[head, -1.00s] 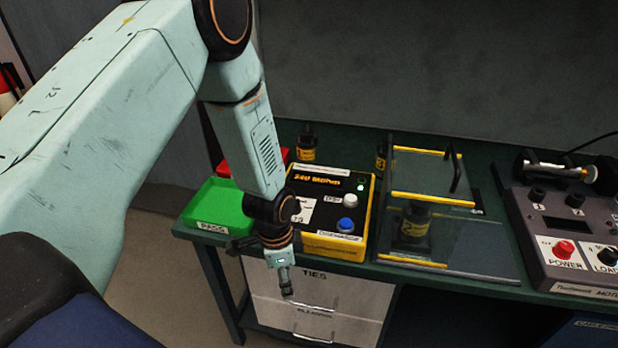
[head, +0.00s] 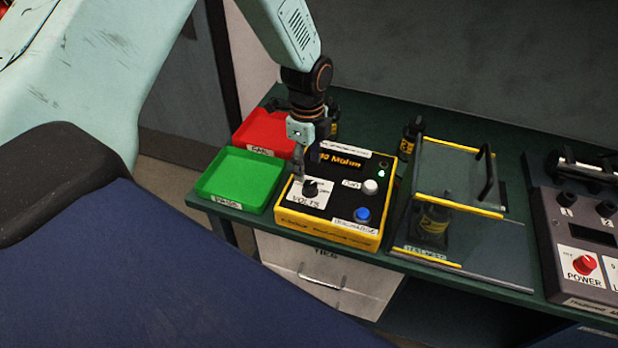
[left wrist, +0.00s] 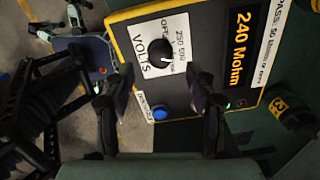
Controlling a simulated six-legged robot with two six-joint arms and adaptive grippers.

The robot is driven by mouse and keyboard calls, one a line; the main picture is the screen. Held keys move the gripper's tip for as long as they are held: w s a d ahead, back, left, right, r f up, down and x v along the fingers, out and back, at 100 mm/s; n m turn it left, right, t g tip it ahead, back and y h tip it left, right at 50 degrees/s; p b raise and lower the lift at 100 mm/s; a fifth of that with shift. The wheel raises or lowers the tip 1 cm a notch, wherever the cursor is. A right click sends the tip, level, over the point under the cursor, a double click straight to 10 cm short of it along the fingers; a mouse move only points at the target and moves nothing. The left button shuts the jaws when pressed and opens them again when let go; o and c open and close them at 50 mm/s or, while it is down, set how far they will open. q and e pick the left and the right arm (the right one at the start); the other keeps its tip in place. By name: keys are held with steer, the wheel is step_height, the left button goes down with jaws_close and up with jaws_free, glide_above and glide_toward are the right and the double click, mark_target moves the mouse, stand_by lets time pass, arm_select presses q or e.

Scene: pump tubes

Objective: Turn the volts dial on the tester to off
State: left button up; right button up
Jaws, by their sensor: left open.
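The tester (head: 345,222) is a yellow and black box on the green bench. Its black volts dial (head: 311,189) stands on a white VOLTS label at its left. The dial also shows in the left wrist view (left wrist: 158,60), with OFF, 250 and 500 printed around it; its exact pointing is too small to tell. My left gripper (head: 298,172) is just behind and above the dial, pointing down. In the left wrist view, its two fingers (left wrist: 163,90) are apart with nothing between them, and the dial lies beyond them. My right gripper is out of view.
A green tray (head: 240,180) and a red tray (head: 265,133) stand left of the tester. White and blue buttons (head: 363,214) sit right of the dial. A clear-walled yellow-edged fixture (head: 460,208) and a grey power box (head: 590,240) stand further right.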

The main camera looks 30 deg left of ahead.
mark_target(311, 184)
arm_select(q)
steer(key=f, duration=0.1)
steer(key=d+f, duration=0.2)
steer(key=f, duration=0.1)
steer(key=shift+a+f, duration=0.3)
steer(key=shift+f, duration=0.3)
steer(key=shift+a+f, duration=0.25)
steer(key=shift+f, duration=0.35)
steer(key=shift+a+f, duration=0.1)
steer(key=shift+a, duration=0.15)
steer(key=shift+s, duration=0.15)
steer(key=shift+d, duration=0.25)
steer(key=shift+w+d+r, duration=0.2)
steer(key=shift+w+d, duration=0.05)
steer(key=shift+d, duration=0.2)
steer(key=shift+c, duration=1.9)
steer(key=shift+a+f, duration=0.15)
steer(key=shift+a, duration=0.1)
steer(key=shift+c, duration=0.7)
steer(key=shift+s+a, duration=0.15)
steer(key=shift+a, duration=0.15)
steer(key=c, duration=0.3)
steer(key=shift+d, duration=0.25)
steer(key=c, duration=0.3)
steer(key=shift+c, duration=0.2)
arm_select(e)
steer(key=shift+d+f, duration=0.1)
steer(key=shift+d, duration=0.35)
